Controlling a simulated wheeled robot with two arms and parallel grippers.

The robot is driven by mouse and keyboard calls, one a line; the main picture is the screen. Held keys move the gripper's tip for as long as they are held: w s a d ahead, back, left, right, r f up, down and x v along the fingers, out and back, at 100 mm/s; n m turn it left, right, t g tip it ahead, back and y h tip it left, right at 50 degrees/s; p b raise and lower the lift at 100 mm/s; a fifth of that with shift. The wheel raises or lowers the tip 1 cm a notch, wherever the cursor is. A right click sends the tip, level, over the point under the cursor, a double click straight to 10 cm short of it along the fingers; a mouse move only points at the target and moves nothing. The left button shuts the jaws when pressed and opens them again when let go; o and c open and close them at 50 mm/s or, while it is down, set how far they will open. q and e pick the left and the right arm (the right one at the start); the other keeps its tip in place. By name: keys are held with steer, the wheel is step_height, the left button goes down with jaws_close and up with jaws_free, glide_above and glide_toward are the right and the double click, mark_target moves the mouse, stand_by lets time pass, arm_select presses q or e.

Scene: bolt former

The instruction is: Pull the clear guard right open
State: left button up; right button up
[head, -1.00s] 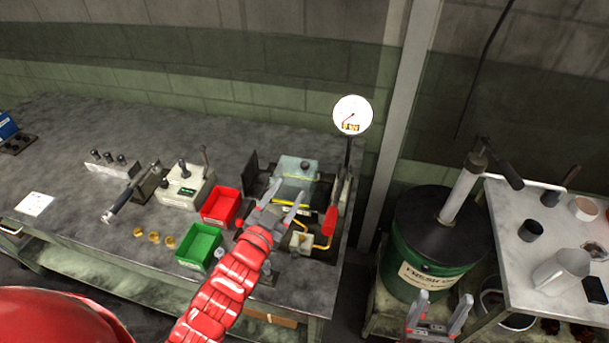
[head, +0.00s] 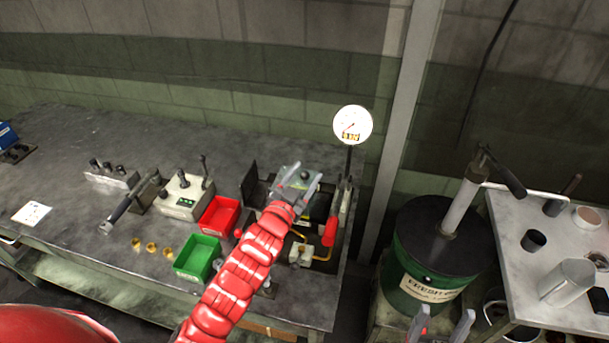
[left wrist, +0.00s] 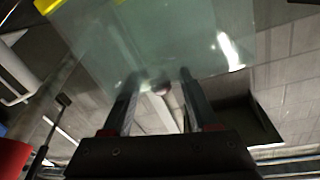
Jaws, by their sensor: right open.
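The clear guard (left wrist: 150,35) is a see-through pane with yellow edging that fills the upper part of the left wrist view. A dark round knob (left wrist: 160,88) shows between my left fingers, with gaps on both sides. My left gripper (left wrist: 158,76) is open. In the head view, my left gripper (head: 301,173) is at the guard, around the dark knob (head: 305,175), and covers much of the pane. I cannot tell whether a finger touches the knob. My right gripper (head: 440,322) is open and empty at the bottom edge, partly cut off.
A red lever handle (head: 329,231) and a pressure gauge (head: 352,125) stand right of the guard. A red bin (head: 220,214) and a green bin (head: 197,258) sit to its left. A green drum (head: 420,300) stands right of the bench.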

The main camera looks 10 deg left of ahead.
arm_select(q)
jaws_close()
stand_by(1.2)
